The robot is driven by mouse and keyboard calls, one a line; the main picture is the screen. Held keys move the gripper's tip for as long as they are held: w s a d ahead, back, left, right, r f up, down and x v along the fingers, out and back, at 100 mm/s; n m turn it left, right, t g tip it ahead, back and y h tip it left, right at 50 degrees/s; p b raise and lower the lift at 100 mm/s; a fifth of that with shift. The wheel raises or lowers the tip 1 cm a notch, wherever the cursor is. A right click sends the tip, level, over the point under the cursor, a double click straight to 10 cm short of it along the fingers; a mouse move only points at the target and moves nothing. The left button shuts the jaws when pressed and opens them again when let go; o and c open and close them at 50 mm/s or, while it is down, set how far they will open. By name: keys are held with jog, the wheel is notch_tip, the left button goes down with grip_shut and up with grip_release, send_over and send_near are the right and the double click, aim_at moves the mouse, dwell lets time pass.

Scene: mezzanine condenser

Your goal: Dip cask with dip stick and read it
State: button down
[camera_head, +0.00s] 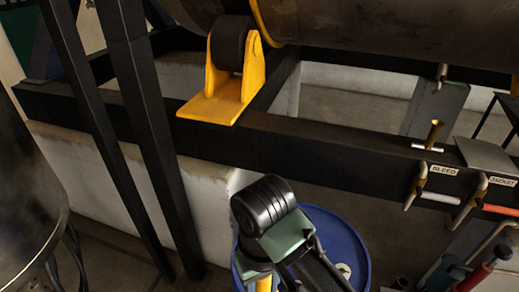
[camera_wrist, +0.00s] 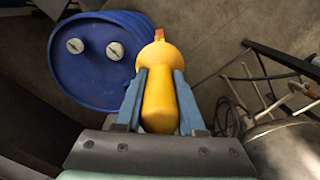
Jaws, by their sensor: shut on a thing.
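My gripper (camera_wrist: 160,76) is shut on a yellow handle (camera_wrist: 158,105), with one blue finger on each side. The handle has a rounded, wider far end and a small orange-brown tip. It may be the dip stick's grip; no long graduated rod or scale shows clearly. A bit of yellow (camera_head: 264,284) also shows under my wrist in the head view. A blue drum (camera_wrist: 78,84), perhaps the cask, stands to the left of the handle in the wrist view, with two pale round caps on its top. In the head view the drum (camera_head: 352,246) is partly hidden behind my wrist.
A dark steel beam (camera_head: 290,145) crosses behind the drum, with dark posts (camera_head: 150,110) at left. A yellow roller bracket (camera_head: 222,85) carries a large cylinder (camera_head: 390,30). Labelled valve handles (camera_head: 440,198) are at right. A rounded metal vessel (camera_head: 25,190) stands at left.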

notch_tip(320, 180, down, 29)
jog(key=s+m+b, duration=0.3)
jog(key=m+b, duration=0.2)
jog(key=b, duration=0.9)
jog(key=shift+w+a+r+p, duration=0.15)
jog(key=shift+r+p, duration=4.25)
jog(key=shift+r, duration=2.45)
jog(key=shift+w+r+p, duration=0.1)
jog(key=shift+r+p, duration=4.25)
jog(key=shift+r, duration=2.45)
notch_tip(320, 180, up, 15)
jog(key=shift+a+f, duration=0.1)
